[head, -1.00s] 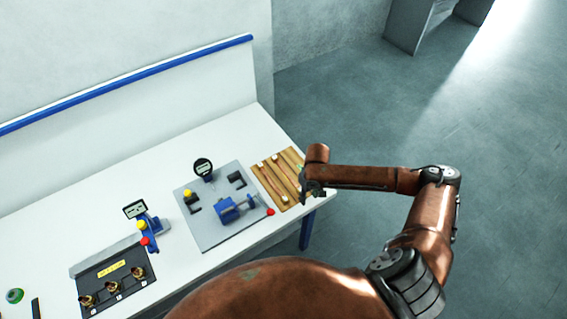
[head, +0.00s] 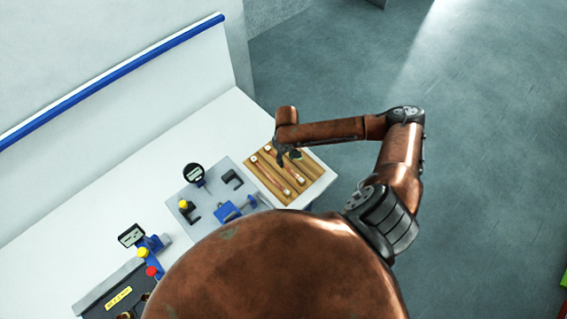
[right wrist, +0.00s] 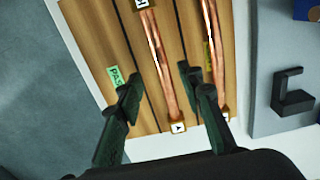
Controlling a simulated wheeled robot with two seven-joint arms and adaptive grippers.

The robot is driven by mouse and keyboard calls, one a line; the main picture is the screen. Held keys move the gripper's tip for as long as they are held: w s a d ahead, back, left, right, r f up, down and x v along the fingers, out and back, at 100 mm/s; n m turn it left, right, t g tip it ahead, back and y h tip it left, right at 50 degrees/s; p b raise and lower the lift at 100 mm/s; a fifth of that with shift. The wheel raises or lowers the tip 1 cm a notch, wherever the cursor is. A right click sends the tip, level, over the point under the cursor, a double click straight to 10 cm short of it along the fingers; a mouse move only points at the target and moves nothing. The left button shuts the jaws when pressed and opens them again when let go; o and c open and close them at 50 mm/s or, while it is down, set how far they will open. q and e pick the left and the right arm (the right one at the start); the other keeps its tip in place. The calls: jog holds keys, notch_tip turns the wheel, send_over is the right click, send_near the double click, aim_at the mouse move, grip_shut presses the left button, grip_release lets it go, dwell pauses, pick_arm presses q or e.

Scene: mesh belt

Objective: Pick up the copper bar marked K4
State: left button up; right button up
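A wooden rack (head: 312,165) at the right end of the white table holds copper bars with white end tags. My right gripper (head: 285,156) is over the rack's far right part. In the right wrist view my right gripper (right wrist: 159,76) is open and empty, its dark fingers apart. One copper bar (right wrist: 158,55) runs between the fingers in the picture, and a second bar (right wrist: 213,50) lies to the right. The tag letters are too small or cut off to read as K4. My left gripper is not in view.
A green tag (right wrist: 115,76) lies on the rack's wood. Left of the rack, a grey plate (head: 215,183) carries a round dial gauge (head: 193,172), a blue clamp (head: 228,211) and black brackets. A black holder (head: 105,292) stands at the front left. Open floor lies right of the table.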

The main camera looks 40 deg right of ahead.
jog(key=f, duration=0.1)
jog(key=w+f+p, duration=0.1)
jog(key=shift+w+a+f, duration=0.1)
jog(key=shift+f, duration=0.25)
jog(key=shift+w+f, duration=0.2)
jog(key=shift+f, duration=0.55)
jog(key=shift+s+f, duration=0.3)
jog(key=shift+f, duration=0.15)
jog(key=shift+w, duration=0.2)
jog(key=shift+c, duration=1.3)
jog(key=shift+s, duration=0.15)
jog(key=c, duration=0.5)
grip_shut()
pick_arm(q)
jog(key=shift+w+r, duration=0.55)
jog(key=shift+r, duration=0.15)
